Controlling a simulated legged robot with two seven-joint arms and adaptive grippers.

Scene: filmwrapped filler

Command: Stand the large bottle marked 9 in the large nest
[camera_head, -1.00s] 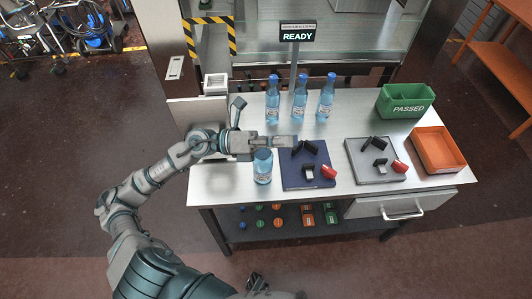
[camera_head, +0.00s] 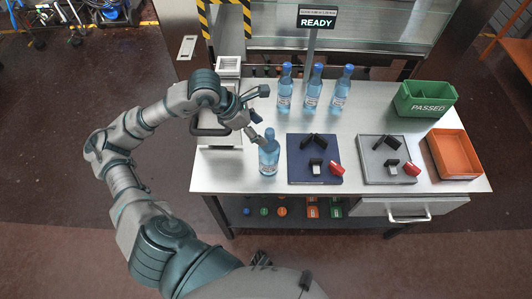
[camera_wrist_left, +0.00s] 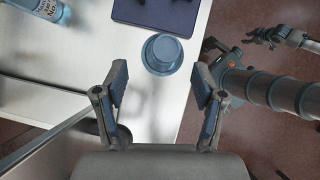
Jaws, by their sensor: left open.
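My left gripper (camera_head: 261,115) is open and empty, just above and behind a blue bottle (camera_head: 269,157) standing at the table's front left. In the left wrist view the gripper (camera_wrist_left: 160,82) has its fingers spread, with that bottle's round blue top (camera_wrist_left: 162,53) beyond the gap, not between them. Three more blue bottles (camera_head: 313,88) stand upright at the back. No number is readable on any label. A navy plate (camera_head: 298,175) and a grey plate (camera_head: 375,172) carry black angled blocks and a red piece; I cannot tell which holds the large nest. My right gripper (camera_wrist_left: 270,37) appears small in the wrist view.
A green PASSED bin (camera_head: 425,98) and an orange tray (camera_head: 455,155) are at the right. A READY sign (camera_head: 317,22) stands behind the bottles. A grey device (camera_head: 228,67) is at the back left. Bare tabletop (camera_head: 235,175) lies left of the near bottle.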

